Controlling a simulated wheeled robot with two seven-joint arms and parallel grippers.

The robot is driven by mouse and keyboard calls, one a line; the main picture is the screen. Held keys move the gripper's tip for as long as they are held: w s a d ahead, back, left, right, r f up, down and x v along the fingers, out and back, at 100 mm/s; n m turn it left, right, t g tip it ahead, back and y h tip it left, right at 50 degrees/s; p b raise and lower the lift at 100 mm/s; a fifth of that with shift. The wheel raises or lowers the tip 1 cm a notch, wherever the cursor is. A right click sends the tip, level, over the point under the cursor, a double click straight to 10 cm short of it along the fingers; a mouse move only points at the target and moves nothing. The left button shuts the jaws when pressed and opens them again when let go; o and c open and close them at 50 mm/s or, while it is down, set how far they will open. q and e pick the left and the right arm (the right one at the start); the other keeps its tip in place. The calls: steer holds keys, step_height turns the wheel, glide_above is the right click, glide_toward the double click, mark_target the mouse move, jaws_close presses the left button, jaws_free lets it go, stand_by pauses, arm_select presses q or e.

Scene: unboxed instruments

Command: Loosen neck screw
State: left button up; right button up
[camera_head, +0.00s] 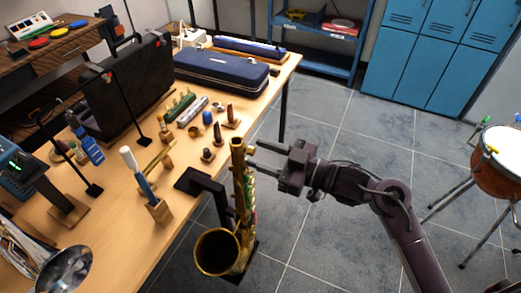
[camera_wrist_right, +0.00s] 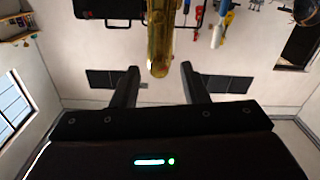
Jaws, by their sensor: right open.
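A brass saxophone (camera_head: 241,190) stands upright at the table's front edge, its wide bell (camera_head: 217,250) low and facing up. A small gold knob (camera_head: 249,149) shows beside its top end, apparently the neck screw; its details are too small to tell. My right gripper (camera_head: 254,155) is open and empty, coming from the right with its fingertips close to the saxophone's top. In the right wrist view the saxophone (camera_wrist_right: 159,40) lies ahead, between the lines of the two open fingers (camera_wrist_right: 159,72). I cannot tell whether they touch it. My left gripper is out of view.
The wooden table (camera_head: 120,215) holds a black case (camera_head: 125,85), a blue case (camera_head: 221,70), several mouthpieces and small tools. A drum (camera_head: 498,160) stands at the right; the tiled floor (camera_head: 330,240) between is open.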

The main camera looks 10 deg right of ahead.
steer(key=shift+w+a+f, duration=0.1)
steer(key=shift+w+a, duration=0.15)
steer(key=shift+a, duration=0.05)
jaws_close()
steer(key=shift+f+n+b, duration=0.15)
steer(key=shift+n+b, duration=0.35)
steer(key=shift+b, duration=0.05)
steer(key=shift+n, duration=0.3)
jaws_free()
